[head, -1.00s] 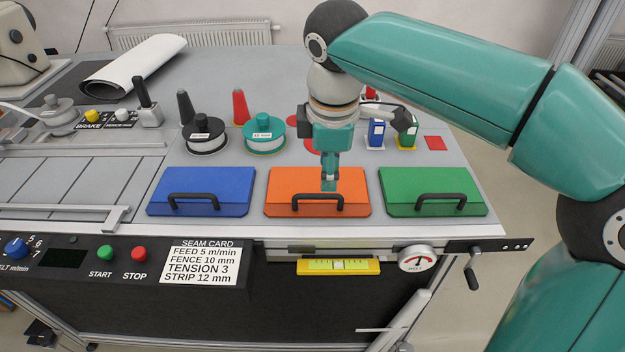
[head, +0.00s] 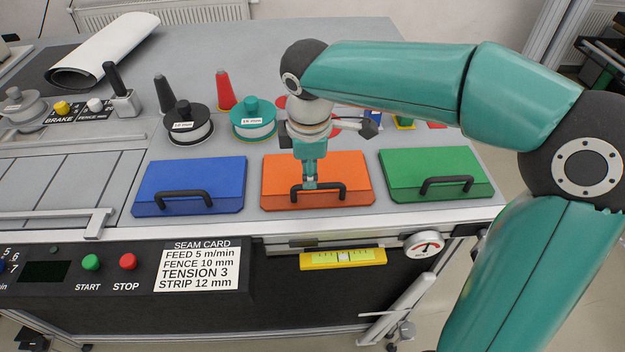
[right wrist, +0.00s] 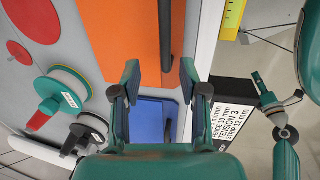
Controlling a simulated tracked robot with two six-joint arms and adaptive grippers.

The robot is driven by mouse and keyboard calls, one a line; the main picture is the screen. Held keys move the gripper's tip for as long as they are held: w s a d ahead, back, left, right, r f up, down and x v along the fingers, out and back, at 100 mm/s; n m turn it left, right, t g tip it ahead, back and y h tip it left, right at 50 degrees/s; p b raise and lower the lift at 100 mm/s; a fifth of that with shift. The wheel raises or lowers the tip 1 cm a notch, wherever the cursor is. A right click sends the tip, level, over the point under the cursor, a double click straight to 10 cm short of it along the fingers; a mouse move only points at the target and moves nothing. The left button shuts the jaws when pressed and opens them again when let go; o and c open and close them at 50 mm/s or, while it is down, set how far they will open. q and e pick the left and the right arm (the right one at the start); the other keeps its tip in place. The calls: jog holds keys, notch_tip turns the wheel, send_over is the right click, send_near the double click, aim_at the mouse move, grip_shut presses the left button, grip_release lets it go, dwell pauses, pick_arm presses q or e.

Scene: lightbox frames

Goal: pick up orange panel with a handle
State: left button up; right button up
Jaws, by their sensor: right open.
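The orange panel (head: 345,170) lies flat on the machine top, between the blue and green panels. Its black bar handle (head: 335,187) runs along the front part. My right gripper (head: 310,184) is over the handle, left of its middle in the head view. In the right wrist view, the open fingers of the right gripper (right wrist: 160,82) stand on either side of the line of the handle (right wrist: 165,35), with nothing clamped. Contact cannot be told. Small teal and grey arm parts at the right of the wrist view seem to be my left arm; its fingers are unclear.
The blue panel (head: 190,180) and green panel (head: 435,168) lie close on either side, each with a black handle. Spools, including a teal one (head: 253,122), stand behind. A yellow level (head: 342,259) and a gauge (head: 424,243) are on the front edge.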

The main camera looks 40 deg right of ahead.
jog(key=shift+w+d+f, duration=0.15)
jog(key=shift+f, duration=1.45)
jog(key=shift+w+d+f, duration=0.1)
jog(key=shift+d+f, duration=0.05)
jog(key=shift+f, duration=1.4)
grip_shut()
jog(key=shift+r, duration=0.1)
